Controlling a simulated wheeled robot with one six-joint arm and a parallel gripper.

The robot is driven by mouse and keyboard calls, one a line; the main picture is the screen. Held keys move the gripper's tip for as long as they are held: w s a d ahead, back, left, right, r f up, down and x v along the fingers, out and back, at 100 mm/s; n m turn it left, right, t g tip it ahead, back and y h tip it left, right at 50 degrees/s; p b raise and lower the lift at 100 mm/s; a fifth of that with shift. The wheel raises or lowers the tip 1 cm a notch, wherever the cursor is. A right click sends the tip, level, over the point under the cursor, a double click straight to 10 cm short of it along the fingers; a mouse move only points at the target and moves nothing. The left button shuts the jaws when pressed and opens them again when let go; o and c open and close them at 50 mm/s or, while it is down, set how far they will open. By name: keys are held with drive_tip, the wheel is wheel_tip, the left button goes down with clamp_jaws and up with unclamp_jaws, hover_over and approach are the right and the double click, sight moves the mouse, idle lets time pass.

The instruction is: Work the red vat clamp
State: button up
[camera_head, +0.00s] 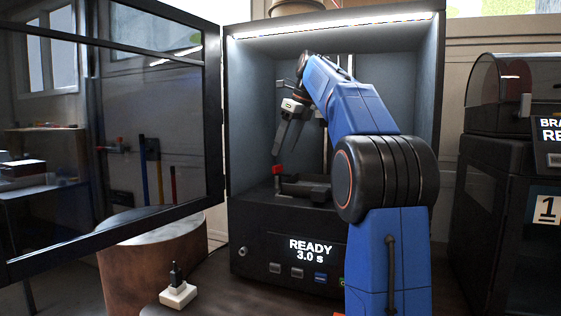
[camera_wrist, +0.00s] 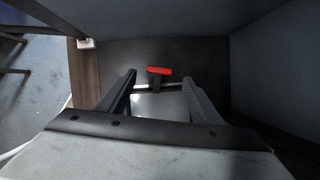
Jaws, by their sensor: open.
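The red vat clamp (camera_head: 278,170) stands at the left of the dark vat area inside the open printer chamber. In the wrist view the red clamp (camera_wrist: 159,70) lies ahead of the fingertips, roughly centred between them, with a dark stem below it. My gripper (camera_head: 276,152) reaches down into the chamber, its fingertips close to the clamp. In the wrist view my gripper (camera_wrist: 160,76) is open, with nothing between its fingers. I cannot tell whether a finger touches the clamp. Part of the vat (camera_head: 306,189) is hidden behind my blue arm.
The printer (camera_head: 262,215) has a lit chamber and a display reading "READY 3.0 s". Its glass door (camera_head: 213,120) stands open to the left. A second dark printer (camera_head: 490,190) is at the right.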

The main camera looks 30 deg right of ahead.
sight(278, 165)
drive_tip(key=shift+x, duration=2.85)
